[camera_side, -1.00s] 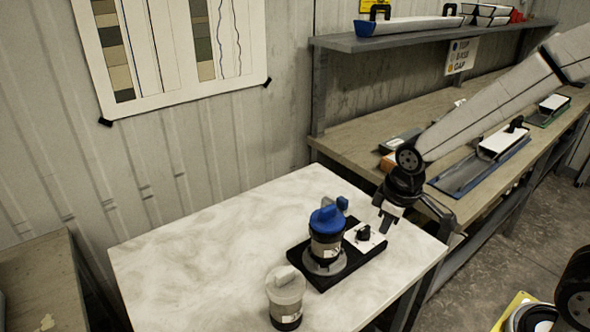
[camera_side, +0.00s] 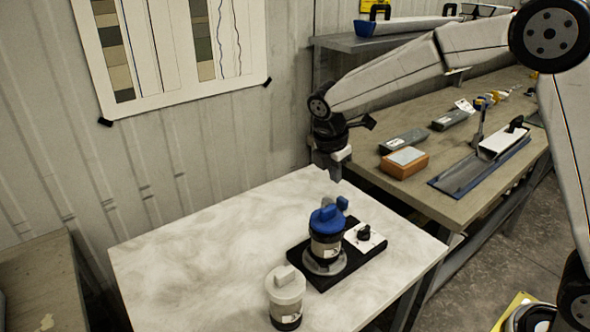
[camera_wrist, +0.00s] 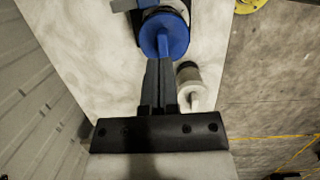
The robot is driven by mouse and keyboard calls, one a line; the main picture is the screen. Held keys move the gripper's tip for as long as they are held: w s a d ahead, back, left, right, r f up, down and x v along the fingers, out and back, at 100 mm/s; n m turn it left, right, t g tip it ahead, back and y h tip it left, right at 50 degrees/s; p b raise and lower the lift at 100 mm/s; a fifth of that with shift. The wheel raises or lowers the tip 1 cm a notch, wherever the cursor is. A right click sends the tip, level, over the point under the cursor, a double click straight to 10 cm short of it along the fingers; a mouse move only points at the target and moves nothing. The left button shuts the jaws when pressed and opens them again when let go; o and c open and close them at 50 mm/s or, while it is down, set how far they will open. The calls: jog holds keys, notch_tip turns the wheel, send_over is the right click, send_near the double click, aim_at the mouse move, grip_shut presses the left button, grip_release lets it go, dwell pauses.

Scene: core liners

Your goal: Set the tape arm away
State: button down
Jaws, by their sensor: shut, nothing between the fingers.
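My gripper (camera_side: 335,174) is shut and empty, pointing down above the back edge of the pale marbled table; its fingers (camera_wrist: 160,88) show in the wrist view. A small blue piece (camera_side: 342,203) shows behind the lid. The blue lid (camera_wrist: 165,35) lies beyond my fingertips in the wrist view. I cannot tell for certain which part is the tape arm.
A white-lidded jar (camera_side: 285,288) stands in front of the black base. The base carries a white panel with a black knob (camera_side: 364,232). The table's left side (camera_side: 190,265) is clear.

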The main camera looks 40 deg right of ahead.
aim_at(345, 201)
jog(key=shift+w+r+n, duration=0.15)
jog(key=shift+w+n, duration=0.2)
jog(key=shift+n, duration=0.05)
jog(key=shift+x, duration=5.05)
jog(key=shift+s+d+n, duration=0.2)
jog(key=shift+d+n, duration=0.3)
jog(key=shift+n, duration=0.3)
jog(key=shift+s+d+n+t, duration=0.1)
jog(key=shift+d+n+t, duration=0.4)
jog(key=shift+n, duration=0.6)
jog(key=shift+w+d+n, duration=0.25)
jog(key=shift+d+n, duration=0.3)
jog(key=shift+d, duration=0.15)
jog(key=shift+w+d+n, duration=0.2)
jog(key=shift+d+n, duration=0.4)
jog(key=shift+d, duration=0.15)
jog(key=shift+w+d+n, duration=0.25)
jog(key=shift+d+n, duration=0.3)
jog(key=shift+d, duration=0.15)
